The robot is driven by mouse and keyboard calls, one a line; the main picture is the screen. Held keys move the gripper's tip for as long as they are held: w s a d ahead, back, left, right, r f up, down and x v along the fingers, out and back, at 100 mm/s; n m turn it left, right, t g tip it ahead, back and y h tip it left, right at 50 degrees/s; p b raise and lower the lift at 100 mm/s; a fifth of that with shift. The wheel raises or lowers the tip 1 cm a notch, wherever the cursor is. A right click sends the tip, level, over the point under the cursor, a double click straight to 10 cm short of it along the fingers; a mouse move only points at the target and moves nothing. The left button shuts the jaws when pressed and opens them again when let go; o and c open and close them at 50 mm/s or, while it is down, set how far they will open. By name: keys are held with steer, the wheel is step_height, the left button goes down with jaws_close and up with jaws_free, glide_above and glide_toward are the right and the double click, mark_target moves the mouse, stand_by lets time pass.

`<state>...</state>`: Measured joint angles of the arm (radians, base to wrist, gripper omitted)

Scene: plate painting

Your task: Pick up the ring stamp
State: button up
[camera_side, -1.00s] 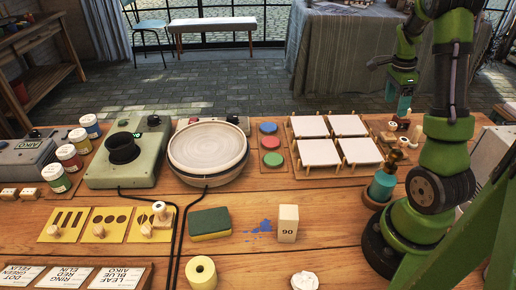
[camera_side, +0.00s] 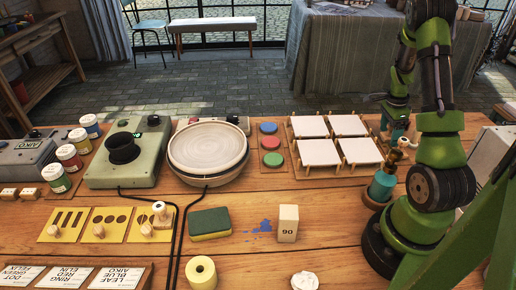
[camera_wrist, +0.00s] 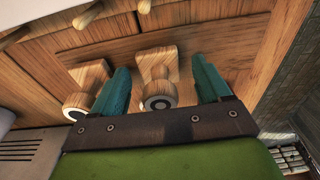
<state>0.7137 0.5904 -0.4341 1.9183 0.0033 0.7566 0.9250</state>
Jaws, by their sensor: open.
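My gripper (camera_wrist: 161,64) is open, with a teal finger on each side of this stamp and gaps visible. A similar wooden stamp (camera_wrist: 88,78) lies just left of the left finger, its end partly hidden. In the side view my gripper (camera_side: 397,130) is low over the stamp area at the right, mostly hiding the stamps.
White tiles (camera_side: 320,152) on a wooden rack stand left of my gripper. Red, blue and green ink pads (camera_side: 270,144) and a pottery wheel (camera_side: 207,150) are farther left.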

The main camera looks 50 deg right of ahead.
steer(key=c, duration=1.1)
steer(key=shift+r, duration=0.15)
steer(key=shift+c, duration=0.2)
